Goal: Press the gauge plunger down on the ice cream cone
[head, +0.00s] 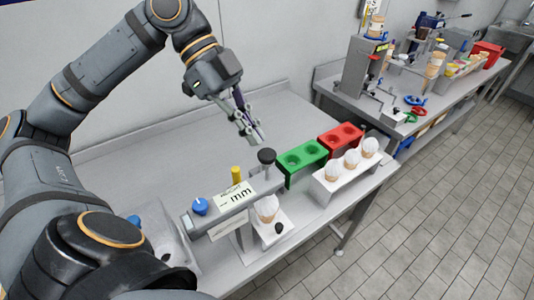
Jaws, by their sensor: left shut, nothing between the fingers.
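The height gauge (218,208), marked "HEIGHT mm", stands on the table with a black-knobbed plunger (266,157) at the end of its arm. An ice cream cone (267,208) with a white top stands under the gauge arm on the white base. My left gripper (256,138) is shut and empty, pointing down above and slightly left of the plunger knob. In this view I cannot tell whether it touches the knob, though a gap seems to show. My right gripper is not in view.
Another bench (440,110) with machines is at the upper right. The table's back left is clear.

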